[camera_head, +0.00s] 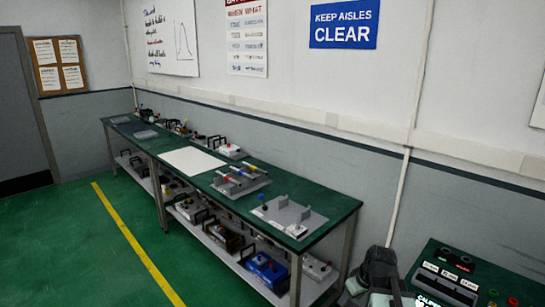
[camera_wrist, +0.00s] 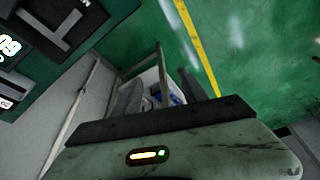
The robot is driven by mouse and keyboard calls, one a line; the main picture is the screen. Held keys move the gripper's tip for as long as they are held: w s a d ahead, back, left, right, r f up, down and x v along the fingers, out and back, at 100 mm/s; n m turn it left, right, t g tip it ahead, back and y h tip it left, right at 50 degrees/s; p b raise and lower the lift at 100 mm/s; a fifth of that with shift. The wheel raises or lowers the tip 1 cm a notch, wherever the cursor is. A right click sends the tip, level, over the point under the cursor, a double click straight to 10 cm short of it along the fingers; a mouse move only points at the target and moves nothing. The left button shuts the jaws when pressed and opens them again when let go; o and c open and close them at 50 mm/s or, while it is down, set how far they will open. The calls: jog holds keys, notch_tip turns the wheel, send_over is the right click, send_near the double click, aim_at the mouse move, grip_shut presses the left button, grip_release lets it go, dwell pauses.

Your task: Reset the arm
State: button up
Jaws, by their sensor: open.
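My gripper (camera_wrist: 158,88) shows in the wrist view. Its two dark fingers stand apart past a dark bar, with nothing held between them. A small orange and green light glows on the grey housing below the bar. In the head view, a dark grey part of my arm (camera_head: 380,272) shows at the bottom, right of the long bench and left of the near right bench. It does not visibly touch either bench. The rest of my arm is out of that view.
A long green-topped bench (camera_head: 328,210) with several devices and a lower shelf runs along the wall. A second green bench (camera_head: 428,256) with dark modules stands at the right. Open green floor (camera_head: 60,250) with a yellow line (camera_head: 135,240) lies left.

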jog(key=s+a+f+m+g+h, duration=0.1)
jog(key=s+a+m+g, duration=0.2)
jog(key=a, duration=1.1)
jog(key=s+m, duration=0.1)
jog(key=s, duration=0.2)
jog(key=shift+s+f, duration=0.2)
jog(key=shift+s, duration=0.2)
